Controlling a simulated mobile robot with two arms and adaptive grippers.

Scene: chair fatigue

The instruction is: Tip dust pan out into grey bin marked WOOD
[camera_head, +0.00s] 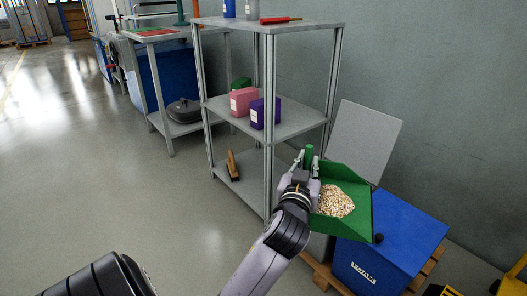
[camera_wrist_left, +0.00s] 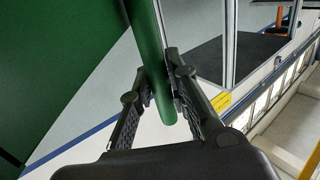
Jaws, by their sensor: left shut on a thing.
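The green dust pan (camera_head: 354,204) holds a pile of pale wood chips (camera_head: 334,201). It looks roughly level in the head view. My left gripper (camera_head: 304,172) is shut on the pan's green handle (camera_head: 310,154). In the left wrist view the green handle (camera_wrist_left: 150,50) passes between the fingers of the left gripper (camera_wrist_left: 160,92). A grey raised panel (camera_head: 366,138), seemingly an open lid, stands behind the pan. The pan and my arm hide most of what is below it, perhaps the grey bin. No WOOD marking is visible. My right gripper is not in view.
A blue bin (camera_head: 392,238) with a closed lid and a white label, too small to read, stands right of the pan on a wooden pallet (camera_head: 326,274). A grey shelf unit (camera_head: 302,122) with pink and purple containers stands close left. Open floor lies at left.

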